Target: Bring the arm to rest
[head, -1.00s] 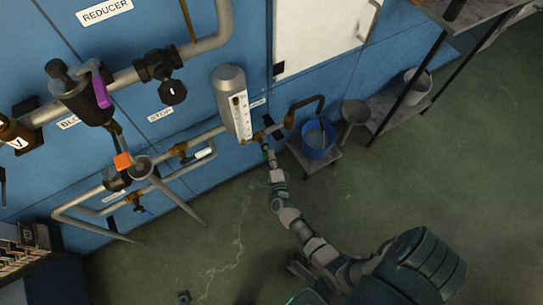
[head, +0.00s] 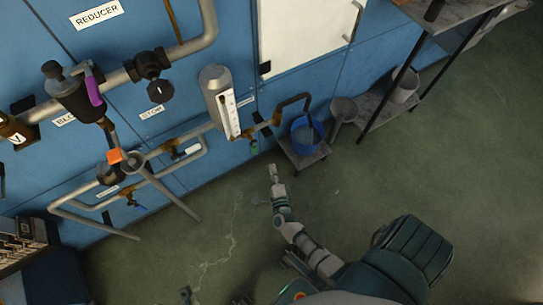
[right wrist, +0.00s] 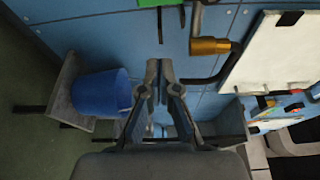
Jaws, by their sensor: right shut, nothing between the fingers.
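My right arm reaches in from the bottom right of the head view. Its gripper (head: 273,172) points at the blue wall, over the green floor, and appears apart from the pipework. In the right wrist view the two dark fingers (right wrist: 158,70) are together at the tips with nothing between them. A small green part (head: 254,147) shows under the pipe below the flow meter (head: 221,101), just beyond my right gripper.
A blue bucket (head: 307,134) stands on a low grey stand right of my right gripper; it also shows in the wrist view (right wrist: 101,93). A metal shelf rack (head: 388,110) stands further right. Pipes and valves (head: 150,66) line the wall. Open floor (head: 440,170) lies right.

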